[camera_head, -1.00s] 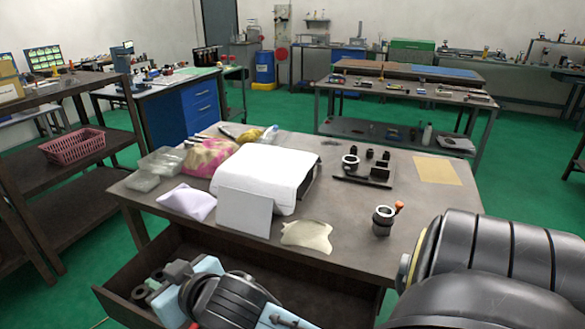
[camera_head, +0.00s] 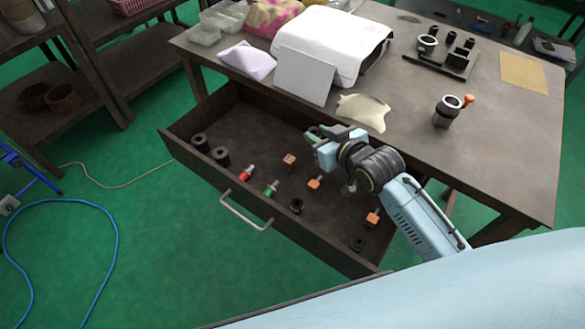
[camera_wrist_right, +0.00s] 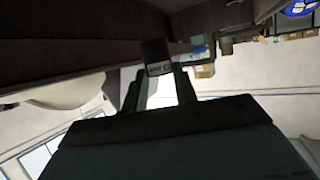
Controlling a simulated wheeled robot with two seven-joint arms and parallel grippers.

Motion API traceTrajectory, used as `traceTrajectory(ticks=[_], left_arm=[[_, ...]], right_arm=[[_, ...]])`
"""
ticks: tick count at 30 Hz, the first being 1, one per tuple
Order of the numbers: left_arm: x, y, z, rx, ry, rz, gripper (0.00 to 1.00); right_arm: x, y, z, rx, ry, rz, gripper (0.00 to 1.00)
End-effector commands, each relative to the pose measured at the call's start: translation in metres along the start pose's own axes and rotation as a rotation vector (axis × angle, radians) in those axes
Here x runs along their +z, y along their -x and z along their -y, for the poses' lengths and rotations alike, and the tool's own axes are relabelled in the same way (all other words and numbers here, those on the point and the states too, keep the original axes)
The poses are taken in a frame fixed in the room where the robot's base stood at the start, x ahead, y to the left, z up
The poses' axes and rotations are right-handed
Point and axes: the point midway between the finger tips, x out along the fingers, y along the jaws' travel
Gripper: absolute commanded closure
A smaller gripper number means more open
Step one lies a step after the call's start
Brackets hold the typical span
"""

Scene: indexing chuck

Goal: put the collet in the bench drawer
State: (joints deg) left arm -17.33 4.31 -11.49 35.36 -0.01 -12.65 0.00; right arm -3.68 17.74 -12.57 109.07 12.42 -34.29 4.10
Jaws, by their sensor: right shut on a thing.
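The bench drawer (camera_head: 231,192) is pulled open under the front of the bench. My right gripper (camera_head: 315,138) is over its back part, close to the bench's front edge. In the right wrist view, its fingers (camera_wrist_right: 159,85) are shut on a small dark cylinder with a grey marked band, which I take as the collet (camera_wrist_right: 157,58). The collet is at the fingertips; in the head view I cannot make it out. How high it is above the drawer floor is unclear. My left gripper is not in view.
In the drawer lie dark cylinders (camera_head: 221,156), a red-and-white piece (camera_head: 247,173), a green-and-white piece (camera_head: 271,188), orange pieces (camera_head: 315,182) and dark rings (camera_head: 357,243). Bare floor shows between them. On the bench stand a white machine (camera_head: 330,42) and a holder (camera_head: 447,110).

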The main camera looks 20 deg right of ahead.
Motion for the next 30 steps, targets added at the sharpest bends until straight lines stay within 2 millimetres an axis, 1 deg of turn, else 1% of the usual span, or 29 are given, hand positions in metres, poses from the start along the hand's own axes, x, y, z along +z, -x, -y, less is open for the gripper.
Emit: traceTrajectory(ticks=[1,5,9,12,17,21,24,30], left_arm=[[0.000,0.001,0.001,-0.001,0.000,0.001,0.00],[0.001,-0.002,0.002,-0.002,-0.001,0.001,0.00],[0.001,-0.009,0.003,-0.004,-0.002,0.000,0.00],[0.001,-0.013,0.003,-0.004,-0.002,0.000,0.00],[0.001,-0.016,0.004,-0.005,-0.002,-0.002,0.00],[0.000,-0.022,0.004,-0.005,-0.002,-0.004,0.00],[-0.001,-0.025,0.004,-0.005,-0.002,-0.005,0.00],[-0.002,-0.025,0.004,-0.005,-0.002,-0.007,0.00]], right_arm=[[0.005,-0.004,-0.006,-0.003,-0.002,-0.003,0.97],[0.021,-0.013,-0.011,-0.009,-0.006,-0.011,0.97],[0.047,-0.025,-0.012,-0.010,-0.007,-0.013,0.97],[0.062,-0.031,-0.012,-0.009,-0.007,-0.014,0.97],[0.074,-0.037,-0.011,-0.010,-0.006,-0.014,0.97],[0.094,-0.045,-0.011,-0.010,-0.006,-0.013,0.97],[0.103,-0.049,-0.011,-0.010,-0.007,-0.014,0.97],[0.104,-0.050,-0.011,-0.010,-0.006,-0.017,0.97]])
